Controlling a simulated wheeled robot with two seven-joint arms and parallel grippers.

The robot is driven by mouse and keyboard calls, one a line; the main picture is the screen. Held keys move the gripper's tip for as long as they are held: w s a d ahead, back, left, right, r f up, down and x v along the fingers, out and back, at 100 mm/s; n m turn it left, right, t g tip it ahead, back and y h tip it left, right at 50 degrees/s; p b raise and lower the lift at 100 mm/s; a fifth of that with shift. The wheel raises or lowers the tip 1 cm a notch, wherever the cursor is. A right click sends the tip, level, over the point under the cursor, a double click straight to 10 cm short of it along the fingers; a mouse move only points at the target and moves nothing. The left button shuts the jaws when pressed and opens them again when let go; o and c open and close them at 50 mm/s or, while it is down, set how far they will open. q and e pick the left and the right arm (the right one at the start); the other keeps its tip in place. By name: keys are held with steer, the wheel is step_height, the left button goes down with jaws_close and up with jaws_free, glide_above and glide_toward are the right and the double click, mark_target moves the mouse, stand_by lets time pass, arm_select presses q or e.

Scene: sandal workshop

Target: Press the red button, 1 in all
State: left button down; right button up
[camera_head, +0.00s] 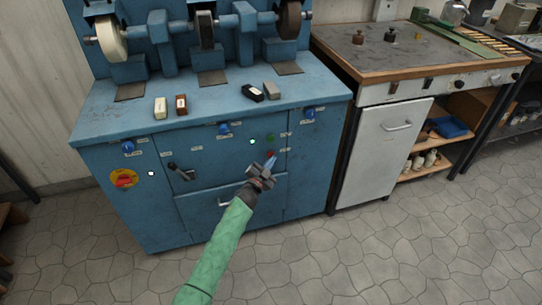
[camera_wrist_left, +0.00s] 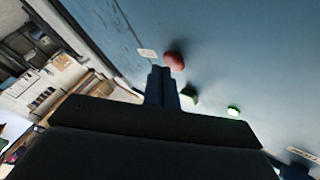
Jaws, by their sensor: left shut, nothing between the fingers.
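The red button (camera_wrist_left: 174,61) is a small round knob on the front panel of the blue grinding machine. In the left wrist view it stands just beyond and right of the tips of my left gripper (camera_wrist_left: 160,72). In the head view my left gripper (camera_head: 270,164) is at the machine's front, and the red button (camera_head: 269,153) is partly hidden by its fingertips. The gripper is shut and empty. I cannot tell whether the fingertips touch the button. My right gripper is in neither view.
A green button (camera_head: 270,138) sits above the red one. The blue machine (camera_head: 110,185) carries grinding wheels and several small blocks on its ledge. A drawer handle and a black lever are on its front. A workbench (camera_head: 382,150) stands at the right. The tiled floor is clear.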

arm_select(q)
steer(key=shift+w+a, duration=0.1)
steer(key=shift+w, duration=0.15)
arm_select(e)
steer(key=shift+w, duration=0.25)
arm_select(q)
steer(key=shift+w, duration=0.15)
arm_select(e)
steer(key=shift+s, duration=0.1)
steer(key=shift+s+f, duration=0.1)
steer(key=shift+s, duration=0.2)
arm_select(q)
steer(key=shift+s+d, duration=0.2)
steer(key=shift+s, duration=0.6)
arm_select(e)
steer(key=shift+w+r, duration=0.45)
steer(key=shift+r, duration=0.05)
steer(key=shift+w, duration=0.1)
